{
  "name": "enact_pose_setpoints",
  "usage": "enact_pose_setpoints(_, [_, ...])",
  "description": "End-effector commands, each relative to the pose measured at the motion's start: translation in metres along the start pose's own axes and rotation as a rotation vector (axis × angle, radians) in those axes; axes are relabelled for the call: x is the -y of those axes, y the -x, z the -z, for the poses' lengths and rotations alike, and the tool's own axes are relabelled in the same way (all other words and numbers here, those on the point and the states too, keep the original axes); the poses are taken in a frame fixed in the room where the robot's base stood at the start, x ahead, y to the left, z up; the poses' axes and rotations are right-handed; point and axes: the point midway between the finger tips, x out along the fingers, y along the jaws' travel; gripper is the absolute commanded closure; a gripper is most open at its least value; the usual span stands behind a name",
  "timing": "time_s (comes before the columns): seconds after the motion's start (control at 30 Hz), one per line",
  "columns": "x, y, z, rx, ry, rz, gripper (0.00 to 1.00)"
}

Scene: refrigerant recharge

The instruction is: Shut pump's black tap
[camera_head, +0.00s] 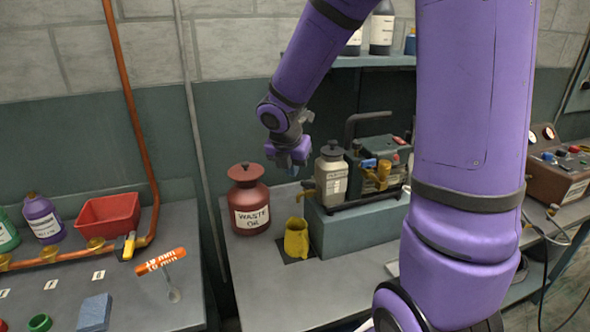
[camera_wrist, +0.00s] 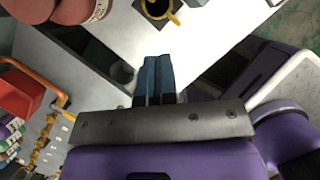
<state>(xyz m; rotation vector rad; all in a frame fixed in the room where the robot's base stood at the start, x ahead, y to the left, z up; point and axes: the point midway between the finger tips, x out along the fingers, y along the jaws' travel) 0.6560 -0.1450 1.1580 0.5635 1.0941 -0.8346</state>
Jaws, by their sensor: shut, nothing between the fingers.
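The pump (camera_head: 376,148) is a dark machine with a black handle, on a grey-blue block (camera_head: 350,231) at the back of the bench. Brass fittings and a blue handle (camera_head: 368,162) show on its front. A small brass tap (camera_head: 308,187) sticks out at the left, above the yellow cup (camera_head: 296,238); I cannot tell which tap is the black one. My gripper (camera_head: 291,163) hangs left of the pump and silver bottle, above the waste-oil jar's right side, apart from the taps. In the wrist view, its blue fingers (camera_wrist: 153,77) are together and empty.
The red waste-oil jar (camera_head: 248,205) stands left of the cup and also shows in the wrist view (camera_wrist: 100,8). A silver bottle (camera_head: 331,172) stands beside the pump. The yellow cup also shows in the wrist view (camera_wrist: 158,10). The front of the bench (camera_head: 290,290) is clear.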

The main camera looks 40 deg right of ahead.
Motion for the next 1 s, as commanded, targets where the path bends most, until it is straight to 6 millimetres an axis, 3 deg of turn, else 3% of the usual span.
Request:
enact_pose_setpoints(0.5, [0.0, -0.086, 0.002, -0.004, 0.0, 0.003, 1.0])
enact_pose_setpoints(0.7, [0.001, -0.094, -0.026, -0.001, -0.006, 0.001, 1.0])
enact_pose_setpoints(1.0, [0.001, -0.098, -0.037, -0.001, -0.003, 0.001, 1.0])
